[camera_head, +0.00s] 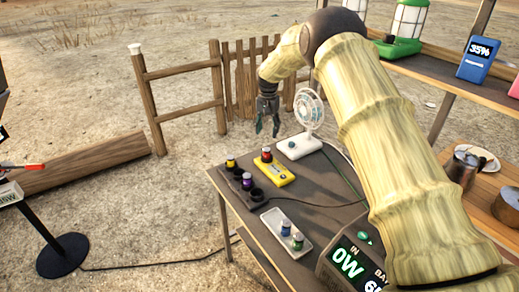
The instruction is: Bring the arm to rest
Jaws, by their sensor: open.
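My gripper (267,115) hangs at the end of my bent arm, pointing down. It is open and empty, and appears above and beyond the far edge of the dark table (330,190), left of the white fan (308,112). My arm, with a bamboo-like surface, reaches in from the lower right, rises to a dark joint and bends left. It hides part of the table and shelves.
The table carries a yellow device (277,176), a dark holder (236,187) with small coloured cylinders, a white tray (285,236) and a power display box (352,268). Shelves with lanterns (405,25) stand right. A wooden fence (180,72) stands behind; open ground lies left.

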